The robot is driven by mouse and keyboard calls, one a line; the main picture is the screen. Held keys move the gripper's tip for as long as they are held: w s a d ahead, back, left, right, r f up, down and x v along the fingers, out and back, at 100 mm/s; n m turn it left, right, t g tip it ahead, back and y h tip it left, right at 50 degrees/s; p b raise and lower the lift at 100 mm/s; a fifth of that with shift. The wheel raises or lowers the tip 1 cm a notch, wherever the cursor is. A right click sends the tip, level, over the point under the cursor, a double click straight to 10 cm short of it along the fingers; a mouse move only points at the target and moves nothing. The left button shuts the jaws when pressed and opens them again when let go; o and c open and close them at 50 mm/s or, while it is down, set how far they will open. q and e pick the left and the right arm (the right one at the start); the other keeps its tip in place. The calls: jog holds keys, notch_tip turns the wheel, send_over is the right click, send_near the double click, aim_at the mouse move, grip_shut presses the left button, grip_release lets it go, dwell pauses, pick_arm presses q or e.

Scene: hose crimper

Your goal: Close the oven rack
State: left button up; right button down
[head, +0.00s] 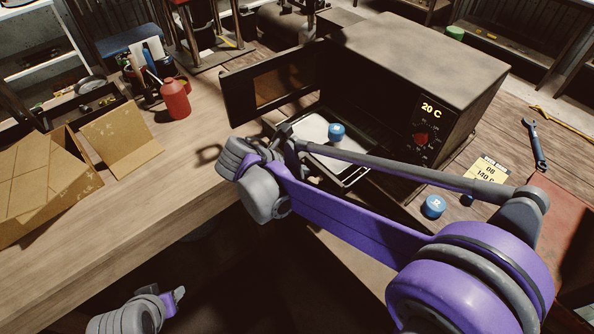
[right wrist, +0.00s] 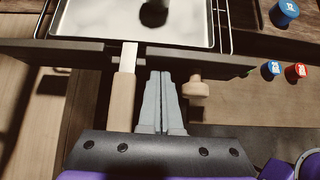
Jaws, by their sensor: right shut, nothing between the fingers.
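The dark oven (head: 415,70) stands on the bench with its door (head: 270,88) swung open to the left. Its wire rack (head: 352,177) is pulled out of the opening, with a light metal tray (head: 312,127) on it. The rack's wire side also shows in the right wrist view (right wrist: 229,25), beside the tray (right wrist: 100,18). My left gripper (head: 178,294) is low, away from the bench.
A blue-capped piece (head: 433,206) and a yellow note (head: 488,170) lie right of the rack. A red bottle (head: 175,98) and cardboard box (head: 45,185) stand left. A wrench (head: 537,145) lies far right. A wooden handle (right wrist: 123,100) shows beside my right fingers. The bench front is clear.

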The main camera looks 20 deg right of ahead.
aim_at(364, 131)
jog(key=w+d, duration=0.2)
jog(key=d, duration=0.5)
jog(key=w+d+b, duration=0.1)
jog(key=w+d, duration=0.2)
jog(key=d, duration=0.4)
jog(key=w+d, duration=0.2)
jog(key=d, duration=0.5)
jog(key=shift+w+b, duration=0.25)
jog(key=shift+b, duration=0.15)
pick_arm(q)
jog(key=f, duration=0.1)
jog(key=s+f, duration=0.1)
jog(key=shift+a+f, duration=0.1)
jog(key=shift+f, duration=0.25)
pick_arm(e)
jog(key=shift+r, duration=0.1)
